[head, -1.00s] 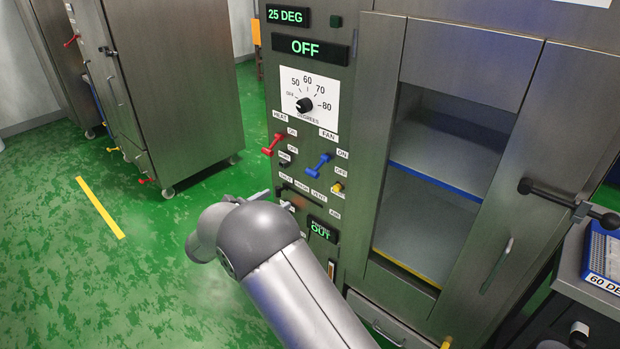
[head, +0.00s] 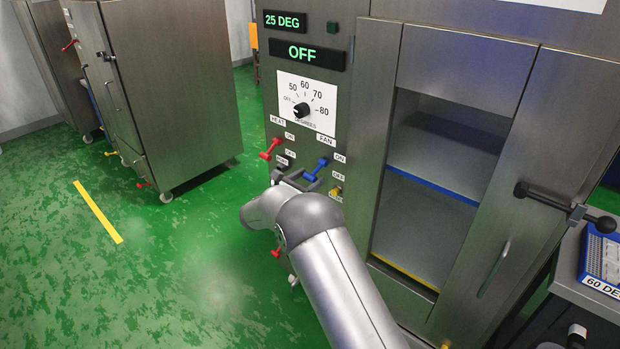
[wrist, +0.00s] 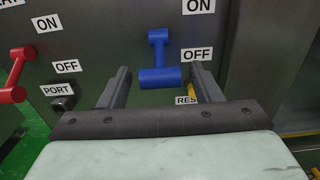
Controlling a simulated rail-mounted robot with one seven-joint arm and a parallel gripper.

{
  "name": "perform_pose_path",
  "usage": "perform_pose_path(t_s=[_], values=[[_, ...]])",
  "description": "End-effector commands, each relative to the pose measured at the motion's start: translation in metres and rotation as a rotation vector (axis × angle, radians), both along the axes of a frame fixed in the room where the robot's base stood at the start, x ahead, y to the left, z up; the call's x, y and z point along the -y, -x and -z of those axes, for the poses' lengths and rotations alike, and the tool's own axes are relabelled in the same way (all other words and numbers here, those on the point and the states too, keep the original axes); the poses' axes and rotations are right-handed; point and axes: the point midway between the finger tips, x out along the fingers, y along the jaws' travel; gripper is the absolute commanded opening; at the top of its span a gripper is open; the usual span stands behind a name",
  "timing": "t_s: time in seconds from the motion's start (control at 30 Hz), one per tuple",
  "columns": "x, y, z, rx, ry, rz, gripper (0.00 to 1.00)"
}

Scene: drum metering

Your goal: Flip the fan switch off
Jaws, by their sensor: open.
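The fan switch is a blue lever (head: 317,168) with a crossbar handle, on the steel control panel under the FAN label (head: 325,140). In the wrist view the blue lever (wrist: 158,79) shows between my two fingers, beside the ON label (wrist: 198,5) and OFF label (wrist: 197,54). My gripper (head: 301,178) is open and holds nothing. Its fingers (wrist: 164,76) lie on either side of the blue handle in the picture. I cannot tell whether they touch it.
A red heat lever (head: 270,150) is left of the fan lever, with a black port knob (wrist: 63,103) below. A yellow reset part (head: 335,191) is at right. A temperature dial (head: 302,109) sits above. A black-knobbed handle (head: 560,205) projects at far right.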

Motion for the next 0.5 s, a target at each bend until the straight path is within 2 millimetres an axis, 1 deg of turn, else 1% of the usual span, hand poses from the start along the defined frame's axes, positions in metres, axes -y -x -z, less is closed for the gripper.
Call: perform_pose_path(t_s=[0.13,0.4,0.43,0.47,0.5], values=[[0.0052,-0.0070,0.0004,0.000,0.001,0.000,0.58],[0.0060,-0.0080,0.0001,0.001,0.001,0.000,0.58],[0.0060,-0.0080,0.0002,0.001,0.001,0.000,0.53],[0.0060,-0.0080,0.0002,0.001,0.001,0.000,0.44],[0.0061,-0.0079,0.0001,0.001,0.001,0.000,0.33]])
